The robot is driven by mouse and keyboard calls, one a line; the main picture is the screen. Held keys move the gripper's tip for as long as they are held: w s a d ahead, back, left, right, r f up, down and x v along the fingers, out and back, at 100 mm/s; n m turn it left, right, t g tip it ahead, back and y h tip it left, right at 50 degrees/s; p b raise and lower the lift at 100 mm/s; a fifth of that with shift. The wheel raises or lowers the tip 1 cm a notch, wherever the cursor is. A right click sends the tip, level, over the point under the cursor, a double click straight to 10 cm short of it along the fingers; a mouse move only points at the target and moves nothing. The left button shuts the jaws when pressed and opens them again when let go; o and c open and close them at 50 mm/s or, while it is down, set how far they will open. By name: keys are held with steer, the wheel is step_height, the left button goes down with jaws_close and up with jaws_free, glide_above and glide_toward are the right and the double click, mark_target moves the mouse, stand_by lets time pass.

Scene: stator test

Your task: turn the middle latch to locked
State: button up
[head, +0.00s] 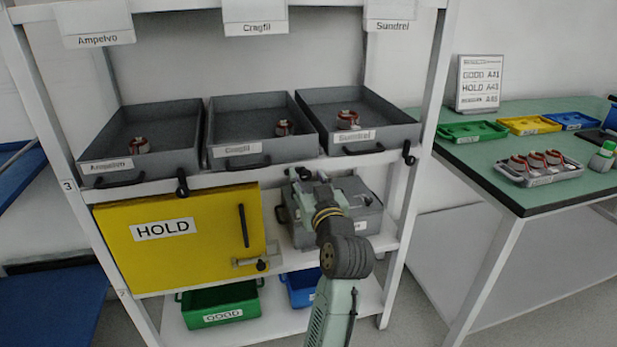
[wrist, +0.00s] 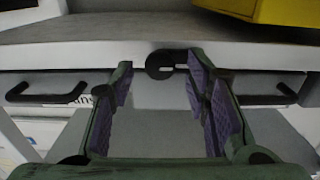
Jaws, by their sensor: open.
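The middle latch (wrist: 160,64) is a small black hook on the pale shelf edge (wrist: 100,56), between two tray handles in the wrist view. It lies between my fingertips in that picture, partly behind the right finger; I cannot tell whether they touch it. My gripper (head: 310,182) is open and empty, at the shelf edge below the gap between the middle and right trays. In the head view it hides most of this latch. The left latch (head: 182,183) and right latch (head: 408,153) are black and hang on the same shelf edge.
Grey trays (head: 207,127) with copper-coloured parts stand above the edge. A yellow HOLD door (head: 190,255) is below left of my gripper; a grey lidded box (head: 365,222) sits right behind it. A green bin (head: 200,297) stands lower. A green-topped table (head: 480,160) is at right.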

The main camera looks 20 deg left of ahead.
steer(key=shift+w+a, duration=0.1)
steer(key=shift+w, duration=0.1)
jaws_close()
stand_by(0.5)
